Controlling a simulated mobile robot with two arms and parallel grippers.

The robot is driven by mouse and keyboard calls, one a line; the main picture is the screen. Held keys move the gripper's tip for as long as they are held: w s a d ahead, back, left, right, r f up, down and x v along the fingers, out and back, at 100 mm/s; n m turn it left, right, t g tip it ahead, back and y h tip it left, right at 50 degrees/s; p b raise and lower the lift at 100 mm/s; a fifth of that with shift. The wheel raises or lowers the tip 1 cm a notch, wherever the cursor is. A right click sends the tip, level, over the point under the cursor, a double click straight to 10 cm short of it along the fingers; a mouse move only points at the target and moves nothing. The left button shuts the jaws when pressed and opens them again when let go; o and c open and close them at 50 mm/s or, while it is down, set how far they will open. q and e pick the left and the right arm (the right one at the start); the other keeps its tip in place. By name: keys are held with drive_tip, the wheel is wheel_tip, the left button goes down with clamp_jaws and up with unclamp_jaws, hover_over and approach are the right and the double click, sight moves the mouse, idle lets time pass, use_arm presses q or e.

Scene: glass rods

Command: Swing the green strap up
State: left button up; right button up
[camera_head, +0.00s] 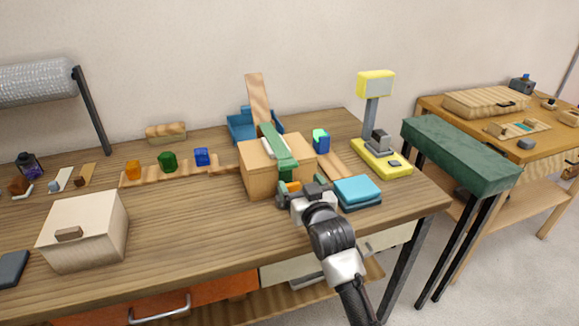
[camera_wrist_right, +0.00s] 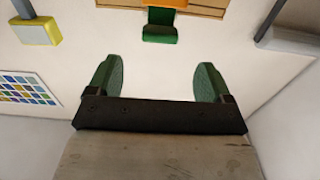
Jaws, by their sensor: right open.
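The green strap (camera_head: 277,146) lies over the top of a wooden box (camera_head: 261,183) and hangs down at its front. An orange piece (camera_head: 293,186) shows at the box's front, partly hidden by my right gripper. My right gripper (camera_head: 300,184) is in front of the box, open and empty. In the right wrist view the two green fingertips (camera_wrist_right: 158,80) are wide apart. A green strap end (camera_wrist_right: 160,27) shows above and between them, beneath an orange part (camera_wrist_right: 168,4), apart from both fingers. My left gripper is not in view.
A blue stack (camera_head: 357,191) lies just right of my right gripper. A yellow scale (camera_head: 380,157) and a green-and-blue block (camera_head: 321,142) stand behind. A pale box (camera_head: 84,231) stands at the left. The table between the two boxes is mostly clear.

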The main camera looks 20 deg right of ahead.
sight(290, 168)
drive_tip(key=w, duration=0.8)
drive_tip(key=shift+w+a, duration=0.15)
drive_tip(key=shift+w, duration=0.25)
